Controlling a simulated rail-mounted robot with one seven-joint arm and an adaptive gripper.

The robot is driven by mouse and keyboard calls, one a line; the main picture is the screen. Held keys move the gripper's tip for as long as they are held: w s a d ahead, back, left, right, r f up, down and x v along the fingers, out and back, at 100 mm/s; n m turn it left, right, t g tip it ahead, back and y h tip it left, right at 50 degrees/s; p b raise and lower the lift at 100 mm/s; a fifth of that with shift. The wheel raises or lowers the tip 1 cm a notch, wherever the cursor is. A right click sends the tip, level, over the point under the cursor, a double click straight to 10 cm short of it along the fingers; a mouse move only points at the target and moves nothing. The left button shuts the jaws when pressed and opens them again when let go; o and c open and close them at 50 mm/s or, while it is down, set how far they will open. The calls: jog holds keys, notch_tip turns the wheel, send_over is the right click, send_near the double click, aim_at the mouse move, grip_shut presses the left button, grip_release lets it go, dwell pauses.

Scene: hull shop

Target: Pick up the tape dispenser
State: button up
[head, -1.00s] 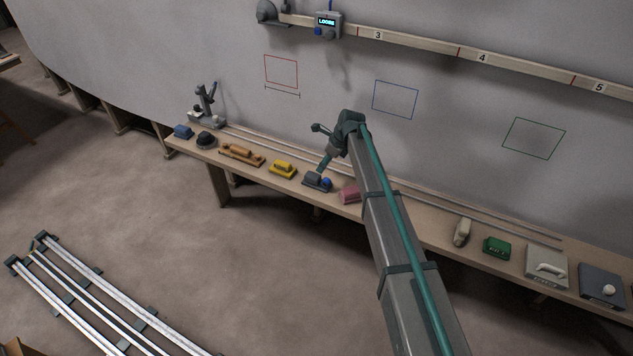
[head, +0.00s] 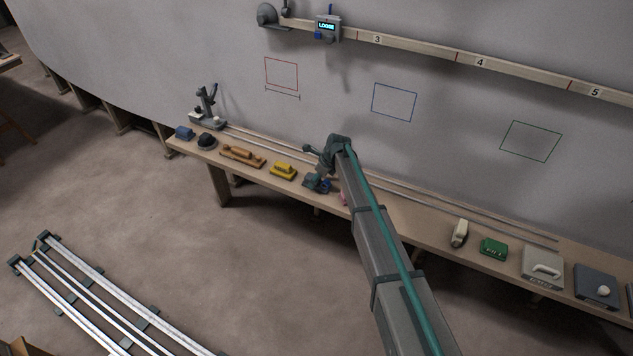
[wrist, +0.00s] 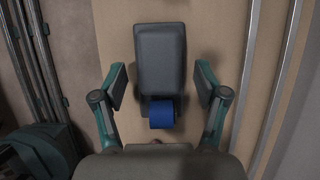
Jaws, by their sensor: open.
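The tape dispenser is a dark grey block with a blue roll at one end. In the wrist view the tape dispenser (wrist: 160,58) lies on the bench, its grey body toward the top and its blue roll (wrist: 161,114) toward my palm. My gripper (wrist: 160,88) is open, with one finger on each side of the dispenser and a visible gap on both sides. In the head view the tape dispenser (head: 313,184) is partly hidden behind my gripper (head: 322,178), which is right over it.
A yellow tool (head: 284,171) sits left of the dispenser on the bench (head: 400,214). A pink block (head: 343,198) is close on the right, mostly behind my arm. A cream tool (head: 459,233) and a green box (head: 494,248) stand farther right. Long rods run along the wall side.

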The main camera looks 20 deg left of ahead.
jog(key=c, duration=1.3)
jog(key=shift+r+b, duration=0.5)
jog(key=shift+r, duration=0.35)
jog(key=s+d+r+b, duration=0.3)
jog(key=s+d+r, duration=0.5)
jog(key=s+r, duration=0.3)
jog(key=shift+d+r, duration=0.15)
jog(key=shift+s, duration=0.1)
jog(key=o, duration=0.6)
jog(key=c, duration=0.4)
